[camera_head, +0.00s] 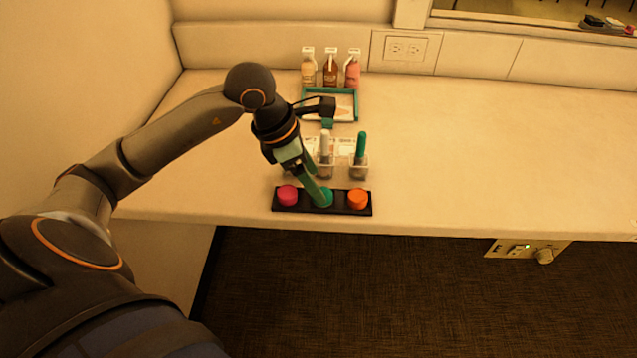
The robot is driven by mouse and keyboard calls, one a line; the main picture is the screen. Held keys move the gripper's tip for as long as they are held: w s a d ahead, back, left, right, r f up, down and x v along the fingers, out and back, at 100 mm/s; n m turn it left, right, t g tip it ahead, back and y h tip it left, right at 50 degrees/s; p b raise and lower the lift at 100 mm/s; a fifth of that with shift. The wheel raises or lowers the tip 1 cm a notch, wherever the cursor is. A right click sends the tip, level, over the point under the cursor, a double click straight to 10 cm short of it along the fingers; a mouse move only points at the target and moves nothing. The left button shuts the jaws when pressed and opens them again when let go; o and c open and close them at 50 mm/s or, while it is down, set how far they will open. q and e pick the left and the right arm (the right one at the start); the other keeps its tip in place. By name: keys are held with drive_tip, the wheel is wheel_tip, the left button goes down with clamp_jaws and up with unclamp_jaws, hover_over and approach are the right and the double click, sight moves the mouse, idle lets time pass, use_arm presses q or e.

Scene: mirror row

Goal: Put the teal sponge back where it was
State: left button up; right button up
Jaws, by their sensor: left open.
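The teal sponge (326,197) is a small round piece on the long black holder (338,203) near the counter's front edge. It sits between a pink round piece (288,195) and an orange round piece (358,198). My left gripper (317,190) points down at the teal sponge, with its fingers right at it. The gripper is open, and its fingers hide the sponge's left part. I cannot tell whether a finger touches the sponge. My right gripper is not in view.
Behind the holder stand two clear cups, one with a white-topped stick (325,145), one with a teal stick (361,147). A teal-rimmed tray (356,105) and several bottles (330,68) stand farther back. The counter's right side (500,150) is clear.

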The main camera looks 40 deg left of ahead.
use_arm(q)
drive_tip(key=v, duration=0.9)
drive_tip(key=shift+p, duration=0.4)
drive_tip(key=shift+f, duration=0.1)
